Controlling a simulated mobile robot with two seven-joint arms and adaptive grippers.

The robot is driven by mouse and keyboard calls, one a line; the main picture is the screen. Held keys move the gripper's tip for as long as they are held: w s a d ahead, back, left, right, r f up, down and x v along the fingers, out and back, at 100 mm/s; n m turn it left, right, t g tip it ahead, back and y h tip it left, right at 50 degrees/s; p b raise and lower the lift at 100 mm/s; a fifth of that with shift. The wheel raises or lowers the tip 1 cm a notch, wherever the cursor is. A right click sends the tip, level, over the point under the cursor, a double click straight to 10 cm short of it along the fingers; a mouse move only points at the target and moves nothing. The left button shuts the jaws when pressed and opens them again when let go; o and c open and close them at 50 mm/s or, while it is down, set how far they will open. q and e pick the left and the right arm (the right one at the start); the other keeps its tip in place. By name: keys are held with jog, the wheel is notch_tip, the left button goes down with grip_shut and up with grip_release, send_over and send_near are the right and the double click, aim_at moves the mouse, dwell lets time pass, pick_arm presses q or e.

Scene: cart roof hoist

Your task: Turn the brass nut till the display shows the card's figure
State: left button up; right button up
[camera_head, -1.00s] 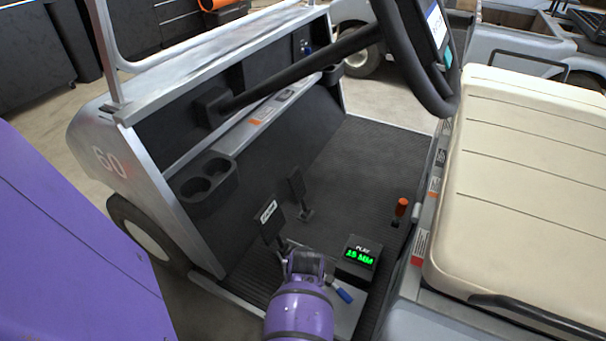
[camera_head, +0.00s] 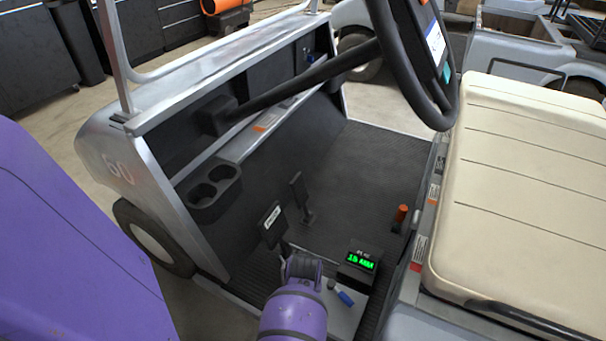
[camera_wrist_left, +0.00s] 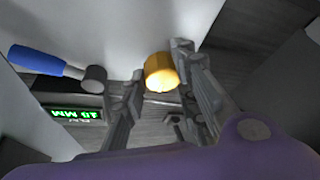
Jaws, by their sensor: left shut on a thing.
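The brass nut (camera_wrist_left: 161,72) shows in the left wrist view between the fingertips of my left gripper (camera_wrist_left: 158,78), which is shut on it. In the head view my left gripper (camera_head: 302,266) is low by the pedals and hides the nut. The display (camera_head: 360,261) is a dark box with green characters, right of my gripper. It seems to read 15 MM, but the digits are blurred. It also shows upside down in the left wrist view (camera_wrist_left: 76,114). A white and blue card (camera_head: 436,40) is at the steering wheel; its figure is unreadable. My right gripper is out of view.
A blue-handled tool (camera_head: 345,298) lies beside my left gripper, on a pale plate (camera_head: 340,318). Pedals (camera_head: 272,222) stand just beyond. The steering column (camera_head: 300,85) crosses above, and the seat (camera_head: 520,190) bounds the right.

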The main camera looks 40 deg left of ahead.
pick_arm(q)
jog(key=o, duration=1)
jog(key=shift+w+d, duration=0.3)
jog(key=shift+d, duration=0.1)
jog(key=shift+s+a, duration=0.1)
jog(key=shift+a, duration=0.1)
jog(key=v, duration=0.7)
jog(key=shift+s+d+r, duration=0.1)
jog(key=shift+s+r, duration=0.05)
jog(key=shift+r, duration=0.05)
